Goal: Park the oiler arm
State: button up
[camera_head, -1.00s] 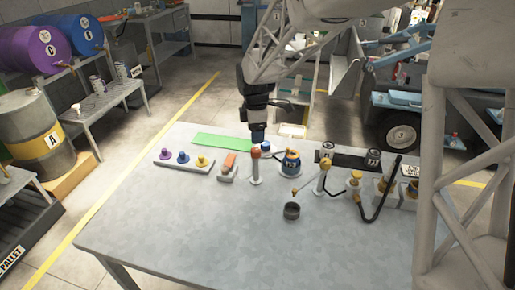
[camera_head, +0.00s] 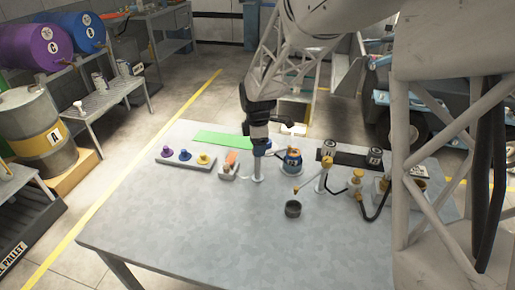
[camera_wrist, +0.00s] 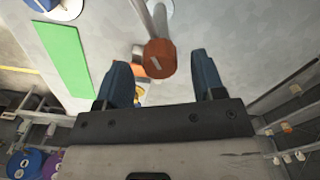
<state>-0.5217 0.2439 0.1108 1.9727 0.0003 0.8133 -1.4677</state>
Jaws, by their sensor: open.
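My gripper (camera_head: 259,148) is over the worktable, at the top of a slim white post (camera_head: 258,171), and hides the post's top in the head view. In the wrist view my gripper (camera_wrist: 160,75) is open, its two blue fingers apart. An orange-brown faceted knob (camera_wrist: 160,58) with a pale rod shows between and just beyond the fingertips; contact is not visible. A second white post (camera_head: 321,178) stands to the right, with a thin arm (camera_head: 308,183) slanting toward a dark cup (camera_head: 293,209). I cannot tell for sure which is the oiler arm.
An orange-topped block (camera_head: 230,165) and a tray with coloured knobs (camera_head: 185,160) are to the left. A green strip (camera_head: 222,140) lies behind. The table's front (camera_head: 200,235) is clear.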

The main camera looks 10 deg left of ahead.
jog(key=shift+f, duration=0.85)
grip_shut()
